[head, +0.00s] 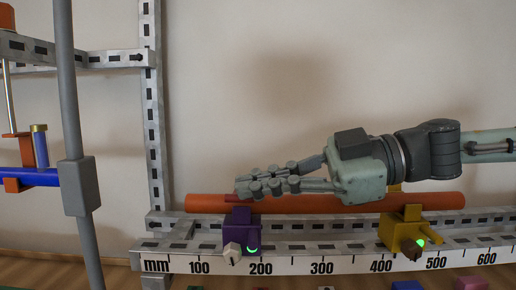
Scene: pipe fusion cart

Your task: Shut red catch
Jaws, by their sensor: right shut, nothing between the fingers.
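My right gripper (243,187) reaches in from the right, with its fingers pointing left and closed together, empty. Its fingertips are just above the purple clamp (236,232) on the rail. A small dark red piece (231,198) shows right below the fingertips, on top of the purple clamp; it may be the red catch, and the fingers partly hide it. I cannot tell whether it is fully down or touched by the fingers. My left gripper is not in view.
A yellow clamp (402,231) with a green light stands on the rail under my right wrist. A millimetre scale (320,264) runs along the front. At left are a metal frame (153,110), a grey post (72,120) and a blue bar (44,178). The wall behind is bare.

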